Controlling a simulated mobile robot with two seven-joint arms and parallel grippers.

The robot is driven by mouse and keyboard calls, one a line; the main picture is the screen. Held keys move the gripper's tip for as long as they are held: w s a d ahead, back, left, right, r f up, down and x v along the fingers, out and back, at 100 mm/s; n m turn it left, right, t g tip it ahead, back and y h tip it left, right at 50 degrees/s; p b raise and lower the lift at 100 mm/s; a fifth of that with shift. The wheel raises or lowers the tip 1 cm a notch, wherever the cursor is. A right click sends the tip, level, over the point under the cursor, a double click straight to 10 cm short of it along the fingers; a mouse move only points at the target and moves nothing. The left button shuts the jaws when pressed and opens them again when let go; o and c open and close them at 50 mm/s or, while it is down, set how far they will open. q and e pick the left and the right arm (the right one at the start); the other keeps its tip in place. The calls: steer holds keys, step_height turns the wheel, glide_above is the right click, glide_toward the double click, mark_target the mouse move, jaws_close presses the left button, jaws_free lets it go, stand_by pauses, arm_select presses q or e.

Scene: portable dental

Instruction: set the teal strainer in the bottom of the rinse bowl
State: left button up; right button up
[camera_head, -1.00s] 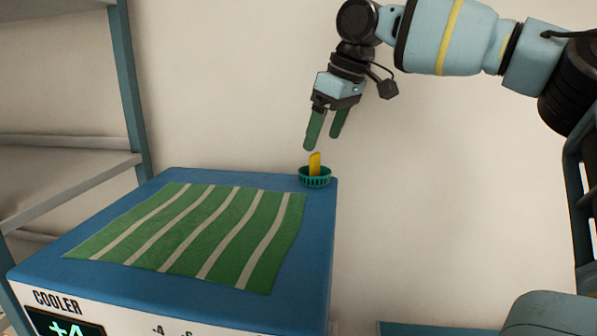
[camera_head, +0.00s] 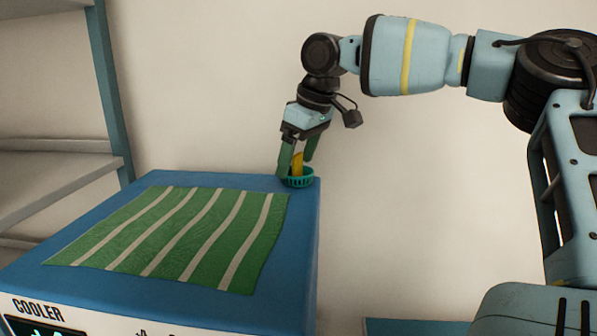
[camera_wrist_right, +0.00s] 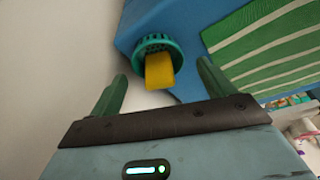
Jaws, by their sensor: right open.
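The teal strainer (camera_head: 301,180) is a small slotted cup with a yellow upright tab (camera_head: 297,162). It stands at the far right corner of the blue cooler top. My right gripper (camera_head: 296,168) is open and points down over it, its green fingers on either side of the tab. In the right wrist view the strainer (camera_wrist_right: 153,45) and its tab (camera_wrist_right: 159,71) lie ahead of and between the open fingertips (camera_wrist_right: 162,75). I cannot tell whether a finger touches the tab. The rinse bowl is not in view. My left gripper is not in view.
The blue cooler (camera_head: 308,215) carries a green and white striped cloth (camera_head: 185,235) to the left of the strainer. A grey shelf rack (camera_head: 108,90) stands at the left. A pale wall (camera_head: 430,200) is behind. Small blurred items (camera_wrist_right: 290,102) show at the right of the wrist view.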

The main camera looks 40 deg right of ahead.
steer(key=shift+x, duration=1.1)
steer(key=c, duration=1.1)
steer(key=shift+o, duration=0.2)
steer(key=shift+r, duration=0.15)
step_height(320, 180, up, 18)
